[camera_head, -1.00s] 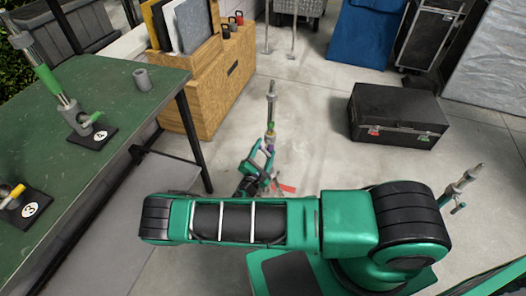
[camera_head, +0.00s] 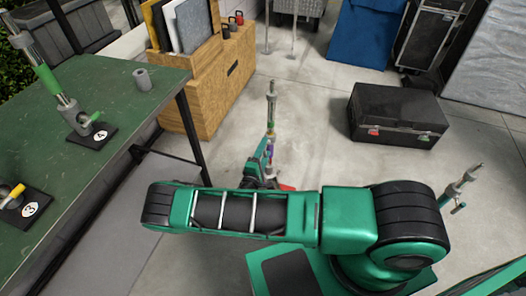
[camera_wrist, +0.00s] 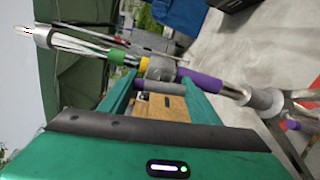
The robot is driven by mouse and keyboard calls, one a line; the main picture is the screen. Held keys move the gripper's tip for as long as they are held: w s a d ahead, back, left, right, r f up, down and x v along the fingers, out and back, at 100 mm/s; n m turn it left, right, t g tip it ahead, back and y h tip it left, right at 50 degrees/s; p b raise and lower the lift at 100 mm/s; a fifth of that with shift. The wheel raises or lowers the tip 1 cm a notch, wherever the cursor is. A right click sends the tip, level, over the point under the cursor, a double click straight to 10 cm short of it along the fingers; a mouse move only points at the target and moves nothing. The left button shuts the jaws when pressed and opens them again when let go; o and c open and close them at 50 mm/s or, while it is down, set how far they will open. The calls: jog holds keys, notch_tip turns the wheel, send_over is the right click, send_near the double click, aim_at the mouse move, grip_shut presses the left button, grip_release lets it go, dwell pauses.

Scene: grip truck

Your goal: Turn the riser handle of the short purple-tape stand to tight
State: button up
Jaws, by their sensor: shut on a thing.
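The short purple-tape stand (camera_head: 271,108) stands upright on the concrete floor, just beyond my arm in the head view. In the wrist view its pole runs across the picture, with green and yellow bands, a grey collar and purple tape (camera_wrist: 203,82). My gripper (camera_wrist: 160,84) is at the collar, its two teal fingers either side of a short grey riser handle (camera_wrist: 155,86), and is shut on it. In the head view my gripper (camera_head: 264,155) is beside the purple-taped part of the stand. My arm hides the stand's base there, and the handle's exact angle is unclear.
A green table (camera_head: 110,95) with numbered stand parts is at the left. A wooden crate (camera_head: 190,100) stands behind it. A black case (camera_head: 398,115) lies on the floor at the right. Another metal stand (camera_head: 460,187) is at the far right. Floor between stand and case is clear.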

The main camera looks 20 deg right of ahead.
jog(key=shift+f, duration=0.1)
dwell(0.3)
jog(key=o, duration=1)
jog(key=shift+o, duration=0.2)
jog(key=v, duration=1)
jog(key=shift+s+a, duration=0.25)
jog(key=shift+s, duration=0.05)
